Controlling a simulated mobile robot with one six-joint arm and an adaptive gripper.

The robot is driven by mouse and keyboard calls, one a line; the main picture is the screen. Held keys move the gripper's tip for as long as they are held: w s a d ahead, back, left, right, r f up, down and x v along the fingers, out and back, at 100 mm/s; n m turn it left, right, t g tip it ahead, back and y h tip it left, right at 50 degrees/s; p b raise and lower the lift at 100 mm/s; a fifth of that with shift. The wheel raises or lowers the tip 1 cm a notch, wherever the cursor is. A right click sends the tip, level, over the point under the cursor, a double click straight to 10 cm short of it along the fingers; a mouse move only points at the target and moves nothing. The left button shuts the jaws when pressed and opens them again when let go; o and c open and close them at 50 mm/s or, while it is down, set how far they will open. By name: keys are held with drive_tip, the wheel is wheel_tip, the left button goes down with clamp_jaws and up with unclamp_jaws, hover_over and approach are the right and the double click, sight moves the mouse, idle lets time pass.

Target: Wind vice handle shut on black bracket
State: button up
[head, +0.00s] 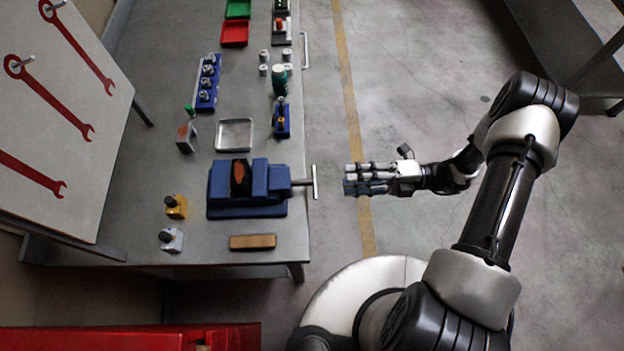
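The blue vice (275,180) sits on the near part of the grey bench, close to its right edge. Its handle (315,182), a pale crossbar on a short dark screw, sticks out past that edge. A dark piece with an orange-brown face, seemingly the black bracket (240,178), stands between the vice jaws; I cannot tell whether both jaws touch it. My gripper (349,179) is right of the handle, over the floor, with its fingers pointing left at it. A gap separates the fingertips from the handle. I see nothing held, but the finger opening is unclear.
A wooden block (253,241) lies near the vice. Yellow (176,207) and grey (171,240) small fixtures stand to its left. A metal tray (234,134), blue rack (208,82) and blue holder (282,118) are farther up the bench.

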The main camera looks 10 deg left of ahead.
sight(311, 181)
drive_tip(key=x, duration=1.1)
drive_tip(key=shift+w+b, duration=0.1)
drive_tip(key=shift+b, duration=0.3)
drive_tip(key=shift+c, duration=0.4)
clamp_jaws()
